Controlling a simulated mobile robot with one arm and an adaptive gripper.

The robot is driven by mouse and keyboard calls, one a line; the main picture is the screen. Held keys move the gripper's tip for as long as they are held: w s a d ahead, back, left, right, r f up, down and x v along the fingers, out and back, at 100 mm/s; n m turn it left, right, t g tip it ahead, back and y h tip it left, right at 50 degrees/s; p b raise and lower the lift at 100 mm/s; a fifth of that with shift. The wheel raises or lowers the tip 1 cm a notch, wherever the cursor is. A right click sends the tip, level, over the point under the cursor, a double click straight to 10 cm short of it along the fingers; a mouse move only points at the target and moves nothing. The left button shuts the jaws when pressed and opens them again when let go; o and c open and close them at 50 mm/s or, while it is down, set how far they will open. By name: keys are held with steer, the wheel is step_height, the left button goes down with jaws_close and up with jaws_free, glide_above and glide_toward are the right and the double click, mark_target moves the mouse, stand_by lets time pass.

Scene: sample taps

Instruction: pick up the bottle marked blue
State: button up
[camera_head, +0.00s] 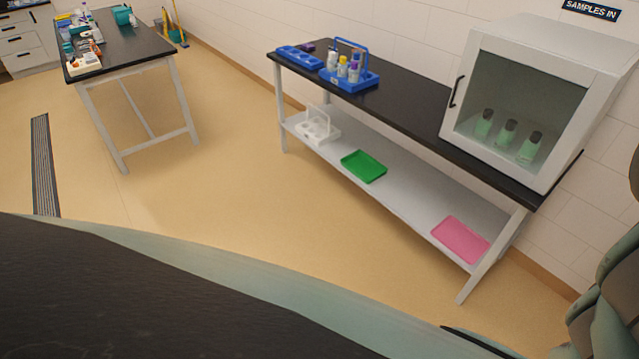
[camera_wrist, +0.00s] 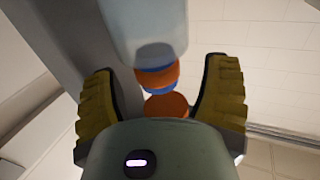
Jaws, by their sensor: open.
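Three green bottles with dark caps (camera_head: 506,133) stand inside the glass-fronted cabinet. I cannot tell which bottle is marked blue. My gripper (camera_wrist: 158,66) is open, its yellow-padded fingers apart. A pale part with orange and blue rings shows beyond it; I cannot tell what it is. No bottle is seen between the fingers.
The black bench (camera_head: 405,101) carries the cabinet (camera_head: 464,74) and a blue rack (camera_head: 299,58). Its lower shelf holds a white carrier (camera_head: 318,130), a green tray (camera_head: 363,166) and a pink tray (camera_head: 460,239). A cluttered table (camera_head: 139,47) stands far left. The floor between is clear.

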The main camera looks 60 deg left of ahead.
steer(key=shift+x, duration=0.85)
steer(key=shift+d, duration=0.1)
steer(key=shift+c, duration=0.3)
jaws_close()
